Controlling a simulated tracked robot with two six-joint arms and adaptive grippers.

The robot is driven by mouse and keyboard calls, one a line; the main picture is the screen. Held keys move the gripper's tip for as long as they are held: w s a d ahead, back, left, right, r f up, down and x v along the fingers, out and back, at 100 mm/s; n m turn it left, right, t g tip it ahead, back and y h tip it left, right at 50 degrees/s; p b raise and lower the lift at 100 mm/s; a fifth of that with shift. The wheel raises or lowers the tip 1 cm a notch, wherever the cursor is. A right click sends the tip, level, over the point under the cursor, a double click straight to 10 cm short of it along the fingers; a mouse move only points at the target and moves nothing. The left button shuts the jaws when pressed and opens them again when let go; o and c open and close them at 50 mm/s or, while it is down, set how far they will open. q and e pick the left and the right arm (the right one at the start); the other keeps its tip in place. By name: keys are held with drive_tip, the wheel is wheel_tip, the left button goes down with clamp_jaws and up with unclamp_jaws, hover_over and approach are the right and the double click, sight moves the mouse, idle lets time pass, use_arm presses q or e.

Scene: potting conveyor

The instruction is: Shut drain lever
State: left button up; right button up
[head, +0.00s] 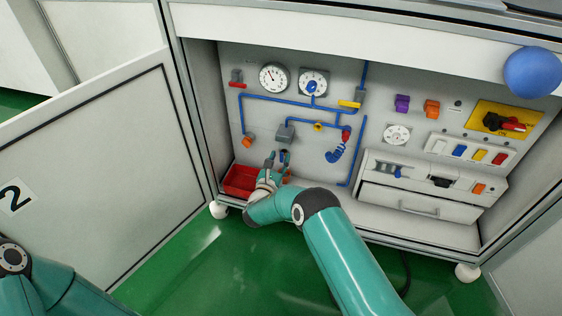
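My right gripper (277,157) is in front of the lower left of the cabinet's back panel, just below a small grey box (285,133) on the pipework. Its two fingertips show apart, with a small blue part by the right one; I cannot tell whether they touch it. No lever is clearly marked as the drain lever. Candidates are an orange handle (248,141) at the end of the left pipe, a red handle (237,85) above it and a yellow handle (349,104) at upper middle. Anything directly behind the gripper is hidden. My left gripper is out of view.
A red bin (240,181) stands on the cabinet floor left of my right gripper. A drawer unit (425,204) stands right. The open door (100,180) bounds the left.

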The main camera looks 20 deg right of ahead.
drive_tip(key=shift+w+d, duration=0.25)
drive_tip(key=shift+w, duration=0.15)
clamp_jaws()
drive_tip(key=shift+d, duration=0.25)
drive_tip(key=shift+a, duration=0.1)
